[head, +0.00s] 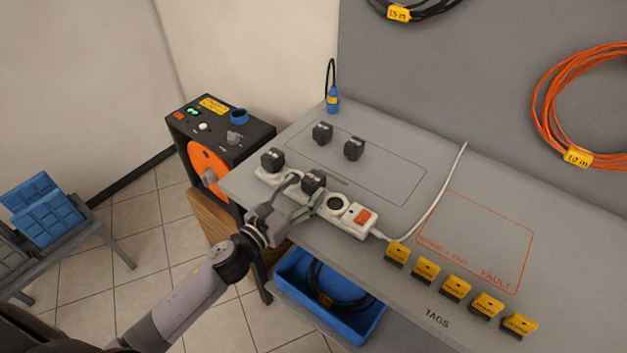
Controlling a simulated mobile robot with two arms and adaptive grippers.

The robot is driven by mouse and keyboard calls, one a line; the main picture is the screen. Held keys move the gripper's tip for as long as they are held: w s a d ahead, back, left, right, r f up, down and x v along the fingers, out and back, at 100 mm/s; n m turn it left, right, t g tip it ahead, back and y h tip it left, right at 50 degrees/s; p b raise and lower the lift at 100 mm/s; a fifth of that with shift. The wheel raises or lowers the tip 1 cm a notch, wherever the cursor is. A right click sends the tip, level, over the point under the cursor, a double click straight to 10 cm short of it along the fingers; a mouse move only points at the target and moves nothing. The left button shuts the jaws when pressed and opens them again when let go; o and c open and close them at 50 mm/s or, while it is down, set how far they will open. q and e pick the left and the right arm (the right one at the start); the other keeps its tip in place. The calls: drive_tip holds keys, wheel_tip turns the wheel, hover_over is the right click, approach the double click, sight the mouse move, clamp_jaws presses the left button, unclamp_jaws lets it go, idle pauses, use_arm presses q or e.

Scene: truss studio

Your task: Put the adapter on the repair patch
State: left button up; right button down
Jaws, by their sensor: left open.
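A white power strip (353,220) lies along the bench's near edge, with a red switch at its right end. One black adapter (313,179) sits in its middle, and another black adapter (272,159) sits at its left end. My left gripper (304,194) is open, with its fingers on either side of the middle adapter; contact cannot be told. Two more black adapters, a left one (322,132) and a right one (354,149), stand inside a dark-outlined area. A red-outlined patch (478,235) marked FAULT is bare. My right gripper is not in view.
Several yellow tags (455,288) stand along the front edge below the red patch. A white cable (440,190) runs between strip and patch. A blue bin (290,283) is below the bench. A black tester box (220,130) stands left.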

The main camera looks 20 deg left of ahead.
sight(307, 185)
use_arm(q)
drive_tip(key=shift+w+d+r, duration=0.1)
drive_tip(key=shift+w+d, duration=0.05)
drive_tip(key=shift+w, duration=0.25)
drive_tip(key=p+x, duration=0.1)
drive_tip(key=x, duration=0.2)
drive_tip(key=shift+w+p, duration=0.3)
drive_tip(key=shift+w+d+f, duration=0.15)
drive_tip(key=shift+w+f, duration=0.1)
drive_tip(key=shift+w, duration=0.15)
drive_tip(key=shift+s, duration=0.1)
drive_tip(key=shift+c, duration=0.7)
drive_tip(key=c, duration=0.7)
clamp_jaws()
drive_tip(key=shift+r, duration=0.1)
